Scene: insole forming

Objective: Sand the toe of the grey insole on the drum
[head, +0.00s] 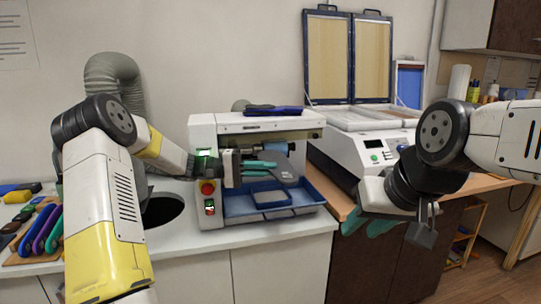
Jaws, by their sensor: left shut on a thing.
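My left gripper (272,170) reaches in from the left to the front opening of the white sanding machine (205,133). Its teal fingers are shut on the grey insole (287,173), which lies roughly level in the opening, above the blue tray (240,207). Fingers cover part of the insole. The drum cannot be made out clearly, so I cannot tell whether the toe touches it. My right gripper (371,224) hangs over the counter edge at the right, teal fingers apart, with nothing seen between them.
A red button (208,188) sits on the machine's left front. A dark blue item (272,111) lies on top. A second machine (362,155) with a raised frame lid stands right. Coloured tools (45,230) lie at the far left, and a round dark hole (163,210) opens in the counter.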

